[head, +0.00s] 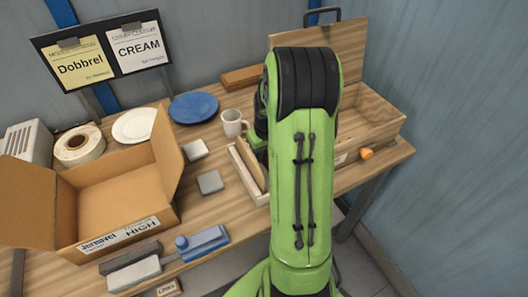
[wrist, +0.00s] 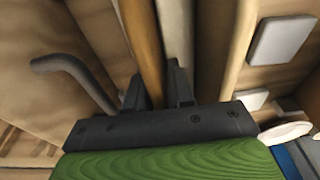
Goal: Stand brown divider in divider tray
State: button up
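The brown divider (wrist: 146,45) runs as a narrow upright strip between the two fingers of my gripper (wrist: 158,92) in the wrist view. The fingers lie close on both sides of it, and my gripper appears shut on it. The light wooden divider tray (head: 244,179) is partly hidden behind my green arm in the head view. Its pale wall (wrist: 238,50) shows right of my gripper in the wrist view. The divider is over or inside the tray; I cannot tell whether its lower edge touches the bottom. My arm hides the gripper in the head view.
A wooden crate (head: 386,115) with a raised lid stands right of my arm. Two grey blocks (head: 210,182), a white mug (head: 233,123), a blue plate (head: 194,107) and an open cardboard box (head: 112,205) are to the left. A brown block (head: 242,76) lies at the back.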

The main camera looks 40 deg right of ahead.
jog(key=o, duration=0.4)
jog(key=shift+c, duration=0.2)
jog(key=shift+r, duration=0.1)
notch_tip(320, 180, up, 15)
jog(key=s+p, duration=0.2)
jog(key=p, duration=0.1)
jog(key=shift+a+r, duration=0.2)
jog(key=shift+a, duration=0.15)
jog(key=shift+s, duration=0.1)
jog(key=s+a+r+n+t, duration=0.15)
jog(key=a+r, duration=0.35)
jog(key=a, duration=0.5)
jog(key=s+a+n+t, duration=0.1)
jog(key=s+a+t, duration=0.1)
jog(key=s+a, duration=1)
jog(key=shift+a+n, duration=0.3)
jog(key=shift+n, duration=0.05)
